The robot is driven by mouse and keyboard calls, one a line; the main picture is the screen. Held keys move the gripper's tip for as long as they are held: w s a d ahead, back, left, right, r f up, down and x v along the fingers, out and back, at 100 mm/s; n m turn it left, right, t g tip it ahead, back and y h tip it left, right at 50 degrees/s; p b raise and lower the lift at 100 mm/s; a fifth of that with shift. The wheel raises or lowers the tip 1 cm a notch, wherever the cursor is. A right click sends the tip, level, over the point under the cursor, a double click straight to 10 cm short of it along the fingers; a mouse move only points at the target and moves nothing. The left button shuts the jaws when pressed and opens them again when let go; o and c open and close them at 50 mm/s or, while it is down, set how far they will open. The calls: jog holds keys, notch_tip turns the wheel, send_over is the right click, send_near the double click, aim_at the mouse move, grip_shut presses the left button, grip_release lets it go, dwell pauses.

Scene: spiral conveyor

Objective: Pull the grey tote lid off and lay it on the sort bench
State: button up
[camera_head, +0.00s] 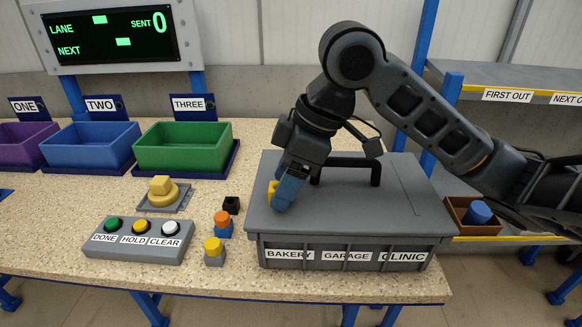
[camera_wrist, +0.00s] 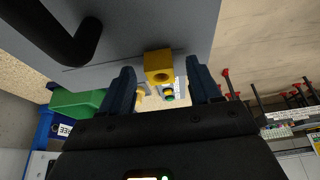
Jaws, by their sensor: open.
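The grey tote lid (camera_head: 335,215) lies flat on the grey tote (camera_head: 344,262), which stands at the right end of the speckled sort bench (camera_head: 160,262). The lid has a dark raised handle (camera_head: 347,160), which also shows in the wrist view (camera_wrist: 72,42). My gripper (camera_head: 284,196) is low over the left part of the lid, left of the handle. Its fingers (camera_wrist: 162,82) are open in the wrist view. A yellow block (camera_wrist: 158,66) with a round hole shows between the fingertips, at the lid's edge. I cannot tell whether the fingers touch it.
A button box (camera_head: 138,240), a yellow knob on a plate (camera_head: 163,194) and small coloured blocks (camera_head: 214,250) stand left of the tote. Purple, blue (camera_head: 90,146) and green (camera_head: 184,146) bins line the back. A shelf with a brown tray (camera_head: 474,215) stands right.

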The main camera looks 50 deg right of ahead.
grip_shut()
dwell(1.0)
